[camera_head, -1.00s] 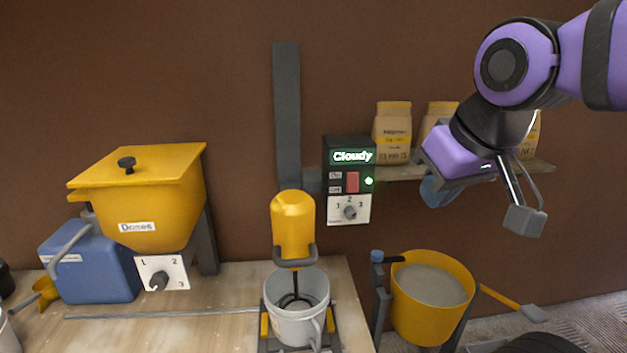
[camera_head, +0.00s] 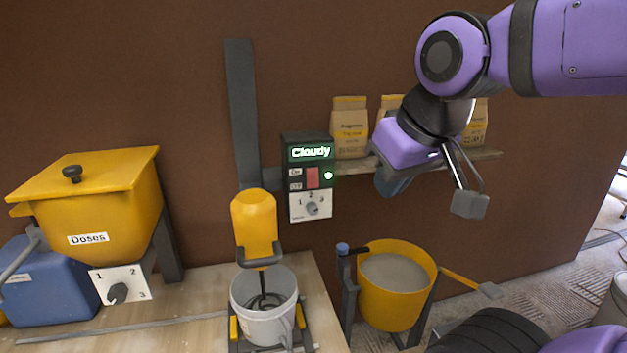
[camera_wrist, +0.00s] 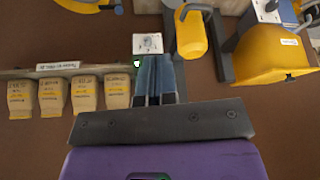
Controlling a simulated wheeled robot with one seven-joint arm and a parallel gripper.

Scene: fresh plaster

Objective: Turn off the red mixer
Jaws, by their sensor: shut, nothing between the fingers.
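The mixer (camera_head: 257,222) is yellow in these views, not red; its whisk hangs into a white bucket (camera_head: 252,318). In the wrist view, my blue-grey fingers (camera_wrist: 156,76) point toward the dial panel (camera_wrist: 148,43); the red switch does not show.
A shelf (camera_head: 487,155) with paper bags (camera_head: 349,126) is behind my gripper. A yellow bucket of grey mix (camera_head: 395,315) stands below. At left are a yellow "Doses" hopper (camera_head: 105,205) with a dial and a blue can (camera_head: 50,290). The wall between mixer and hopper is clear.

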